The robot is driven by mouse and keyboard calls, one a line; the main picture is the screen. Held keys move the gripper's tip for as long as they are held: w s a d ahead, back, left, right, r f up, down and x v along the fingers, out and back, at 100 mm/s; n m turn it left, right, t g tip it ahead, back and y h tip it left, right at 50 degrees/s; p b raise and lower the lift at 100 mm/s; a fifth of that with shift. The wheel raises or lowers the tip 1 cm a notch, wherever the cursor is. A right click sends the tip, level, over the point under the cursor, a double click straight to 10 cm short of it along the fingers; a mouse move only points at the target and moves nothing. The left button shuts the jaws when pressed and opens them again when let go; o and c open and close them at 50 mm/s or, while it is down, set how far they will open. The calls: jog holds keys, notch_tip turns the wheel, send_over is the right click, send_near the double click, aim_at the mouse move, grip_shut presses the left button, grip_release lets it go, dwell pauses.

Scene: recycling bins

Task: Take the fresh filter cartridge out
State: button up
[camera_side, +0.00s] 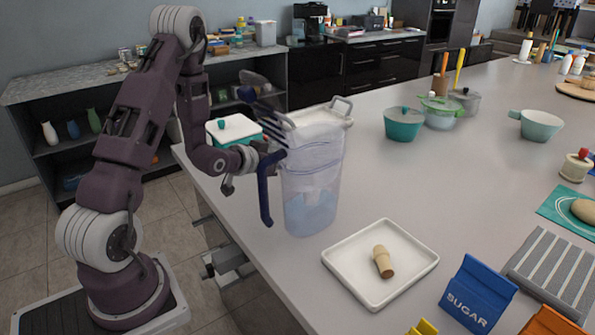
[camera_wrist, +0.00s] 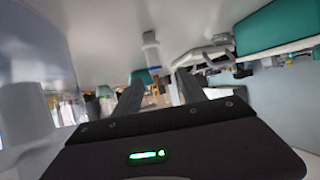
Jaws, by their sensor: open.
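A clear pitcher (camera_side: 312,190) with a dark blue handle (camera_side: 265,188) stands upright near the counter's edge, with bluish water low inside. A pale insert fills its upper part; I cannot tell whether a cartridge sits in it. A small tan and brown cylinder (camera_side: 383,262) lies on a white tray (camera_side: 345,283); I cannot tell if it is the fresh cartridge. My gripper (camera_side: 268,158) is beside the pitcher's upper left, partly hidden near the handle. In the wrist view my gripper (camera_wrist: 160,92) has its two fingers apart, with nothing seen held between them.
A blue sugar packet (camera_side: 478,293) and a grey striped mat (camera_side: 555,270) lie right of the tray. A teal pot (camera_side: 403,125) and a lidded teal box (camera_side: 234,130) stand further back. The counter's middle is clear.

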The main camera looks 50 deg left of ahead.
jog(key=shift+w+d+f, duration=0.2)
jog(key=shift+f, duration=0.5)
jog(key=shift+w+f+t, duration=0.2)
jog(key=shift+w+t, duration=0.1)
jog(key=x, duration=0.6)
jog(key=shift+w+f, duration=0.2)
jog(key=shift+f, duration=0.15)
grip_shut()
